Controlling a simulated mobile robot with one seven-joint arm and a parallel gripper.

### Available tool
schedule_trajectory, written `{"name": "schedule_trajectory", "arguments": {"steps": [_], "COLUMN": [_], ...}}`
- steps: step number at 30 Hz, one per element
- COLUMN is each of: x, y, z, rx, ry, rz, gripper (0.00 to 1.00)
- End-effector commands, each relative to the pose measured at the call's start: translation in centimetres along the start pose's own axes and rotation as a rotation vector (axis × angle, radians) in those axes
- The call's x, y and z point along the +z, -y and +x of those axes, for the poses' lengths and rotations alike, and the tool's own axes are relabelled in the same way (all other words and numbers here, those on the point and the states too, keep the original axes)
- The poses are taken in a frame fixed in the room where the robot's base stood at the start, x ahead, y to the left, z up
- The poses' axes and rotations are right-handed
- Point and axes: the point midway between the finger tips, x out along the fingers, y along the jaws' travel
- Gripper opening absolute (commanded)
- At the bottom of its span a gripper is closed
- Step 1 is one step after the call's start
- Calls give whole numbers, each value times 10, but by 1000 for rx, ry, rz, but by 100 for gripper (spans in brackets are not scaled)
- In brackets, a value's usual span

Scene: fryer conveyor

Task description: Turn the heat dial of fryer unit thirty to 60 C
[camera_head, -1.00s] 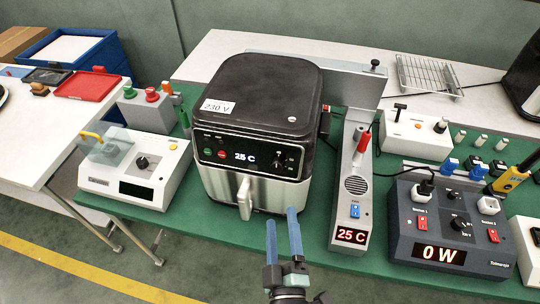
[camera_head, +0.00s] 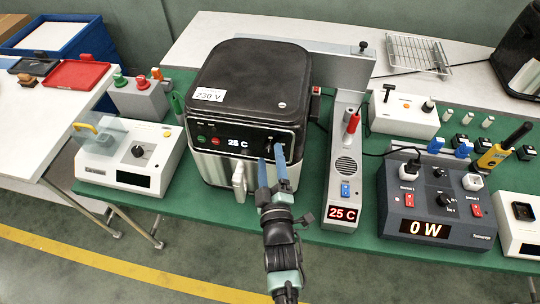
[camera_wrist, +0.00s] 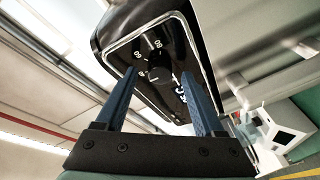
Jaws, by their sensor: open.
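The black and silver fryer (camera_head: 245,100) stands on the green table with a 230 V label on its lid. Its front display (camera_head: 238,143) reads 25 C. My gripper (camera_head: 270,155) is at the right side of the fryer's front panel, its two blue fingers open and pointing at the panel. In the wrist view the black heat dial (camera_wrist: 158,70) lies between and just beyond the open fingertips (camera_wrist: 158,76), with scale marks around it. I cannot tell whether a finger touches it. In the head view the fingers largely cover the dial.
The silver fryer handle (camera_head: 239,182) sticks out left of my gripper. A grey column unit (camera_head: 345,165) showing 25 C stands close on the right. A dark power box (camera_head: 435,205) reads 0 W.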

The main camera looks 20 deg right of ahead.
Motion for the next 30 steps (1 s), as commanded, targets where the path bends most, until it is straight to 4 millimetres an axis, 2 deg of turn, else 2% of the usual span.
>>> {"name": "schedule_trajectory", "arguments": {"steps": [3, 12, 24, 30], "x": [0, 0, 0, 0], "y": [0, 0, 0, 1], "z": [6, 7, 7, 7], "rx": [-1, -1, -1, 0], "ry": [0, 0, 0, 0], "rz": [1, 1, 1, 4], "gripper": [70, 70, 0, 0]}}
